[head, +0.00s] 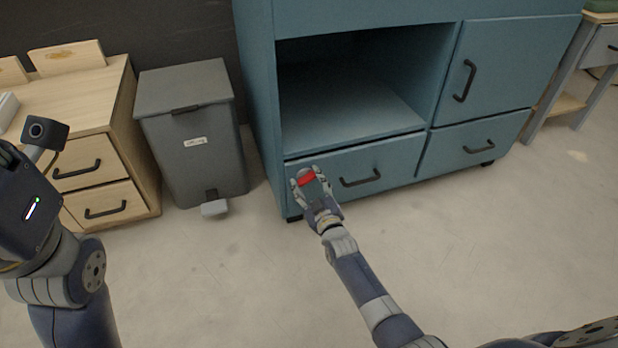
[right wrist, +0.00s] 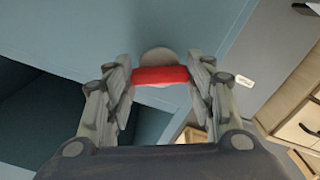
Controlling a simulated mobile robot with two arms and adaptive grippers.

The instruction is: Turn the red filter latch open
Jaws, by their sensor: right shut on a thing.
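The red filter latch (head: 306,177) shows in the head view at the front of the blue cabinet's lower left drawer, near its left end. My right gripper (head: 309,180) is shut on it. In the right wrist view, the red latch (right wrist: 160,75) is a short bar lying across between the two fingers (right wrist: 161,78), with each end touching a finger. A round pale disc (right wrist: 158,56) sits behind the bar, partly hidden. Of my left arm, the wrist housing shows at the left edge of the head view; its fingers are out of frame.
The blue cabinet (head: 362,28) has an open compartment above the drawer and dark handles (head: 360,178). A grey pedal bin (head: 190,140) stands left of it, beside a wooden drawer unit (head: 122,125). The floor in front (head: 230,270) is clear.

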